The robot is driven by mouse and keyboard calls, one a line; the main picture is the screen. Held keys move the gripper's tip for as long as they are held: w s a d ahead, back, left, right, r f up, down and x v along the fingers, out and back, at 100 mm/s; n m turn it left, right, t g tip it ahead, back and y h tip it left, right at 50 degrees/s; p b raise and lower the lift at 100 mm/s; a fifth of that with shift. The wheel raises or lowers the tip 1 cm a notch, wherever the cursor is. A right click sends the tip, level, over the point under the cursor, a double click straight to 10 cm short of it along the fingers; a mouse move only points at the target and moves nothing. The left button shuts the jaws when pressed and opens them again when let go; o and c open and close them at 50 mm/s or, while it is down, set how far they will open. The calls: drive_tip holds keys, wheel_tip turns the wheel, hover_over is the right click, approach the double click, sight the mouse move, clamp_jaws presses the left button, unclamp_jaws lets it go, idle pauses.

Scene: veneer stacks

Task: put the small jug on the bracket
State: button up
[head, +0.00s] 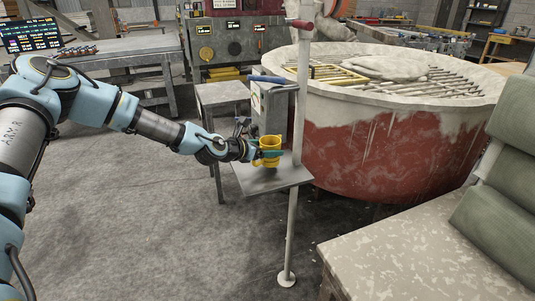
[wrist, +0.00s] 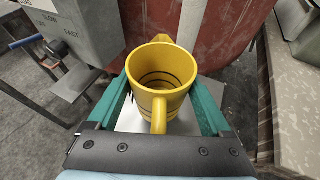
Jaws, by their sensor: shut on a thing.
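The small jug (head: 267,144) is yellow and upright, with an open top. In the wrist view the jug (wrist: 150,103) sits between the two green fingers of my gripper (wrist: 162,82), its handle turned toward the palm and its inside empty. In the head view my gripper (head: 265,154) is shut around the jug from the left. The bracket (head: 278,181) is a flat grey plate on an upright pole, directly under the jug. Part of the bracket (wrist: 128,120) shows pale below the jug in the wrist view. Whether the jug's base touches the plate I cannot tell.
The pole (head: 292,225) rises at the bracket's right side. A grey box (head: 270,108) stands just behind the jug. A large red tub (head: 390,150) with a grate is close on the right. A spattered pale bench (head: 420,250) fills the lower right. Floor at left is open.

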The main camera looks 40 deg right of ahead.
drive_tip(key=shift+f, duration=1.3)
drive_tip(key=shift+f, duration=0.1)
drive_tip(key=shift+f, duration=0.15)
drive_tip(key=o, duration=1.2)
drive_tip(key=shift+r+p, duration=0.3)
drive_tip(key=b+v, duration=0.2)
drive_tip(key=v, duration=1)
drive_tip(key=shift+b, duration=0.4)
drive_tip(key=shift+s, duration=0.1)
